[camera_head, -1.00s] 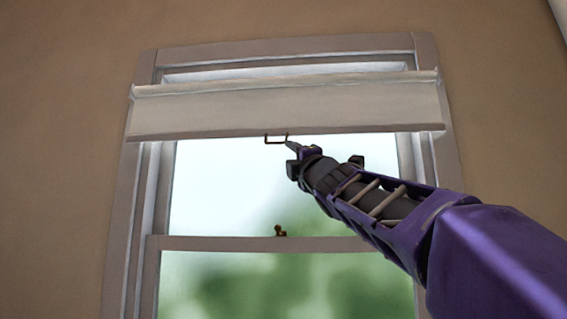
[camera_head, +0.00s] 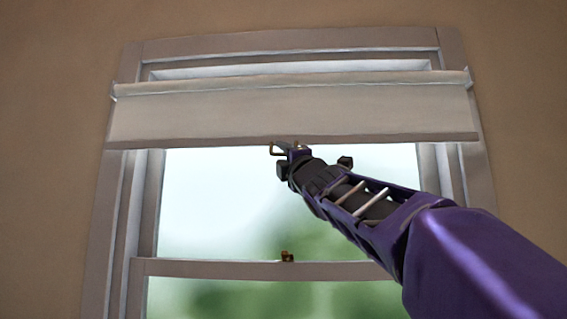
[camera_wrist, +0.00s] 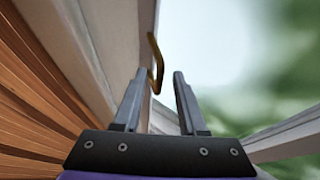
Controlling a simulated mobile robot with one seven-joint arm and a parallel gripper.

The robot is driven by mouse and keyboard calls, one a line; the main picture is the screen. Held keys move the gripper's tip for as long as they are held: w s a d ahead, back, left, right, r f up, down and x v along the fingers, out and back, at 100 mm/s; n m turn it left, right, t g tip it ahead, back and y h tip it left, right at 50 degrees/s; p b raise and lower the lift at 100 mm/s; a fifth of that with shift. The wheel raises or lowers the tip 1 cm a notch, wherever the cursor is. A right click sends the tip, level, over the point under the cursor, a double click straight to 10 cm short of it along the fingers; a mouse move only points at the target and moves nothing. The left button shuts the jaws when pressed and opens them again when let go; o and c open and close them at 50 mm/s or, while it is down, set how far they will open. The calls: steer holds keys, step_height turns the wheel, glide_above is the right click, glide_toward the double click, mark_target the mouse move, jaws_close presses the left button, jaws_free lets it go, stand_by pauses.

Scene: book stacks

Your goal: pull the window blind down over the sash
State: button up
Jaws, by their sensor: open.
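The pale window blind (camera_head: 290,112) hangs across the top of the window, its lower bar above the upper glass. A small brass pull handle (camera_head: 273,150) hangs from the middle of that bar. My gripper (camera_head: 284,147) is at the handle and partly hides it. In the wrist view the fingers of my gripper (camera_wrist: 160,85) are apart, with the handle (camera_wrist: 155,62) near the left fingertip, its lower end toward the gap. I cannot tell whether they touch. The sash rail (camera_head: 210,268) crosses the window lower down.
A brass latch (camera_head: 287,257) sits on the sash rail below my gripper. The window frame (camera_head: 107,220) stands on both sides, with a plain tan wall (camera_head: 50,130) around it. Brown slatted edges (camera_wrist: 35,95) fill the left of the wrist view.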

steer(key=shift+w+a+r, duration=0.15)
steer(key=shift+w+r, duration=0.05)
steer(key=shift+w, duration=0.1)
steer(key=shift+s, duration=0.1)
jaws_close()
stand_by(1.2)
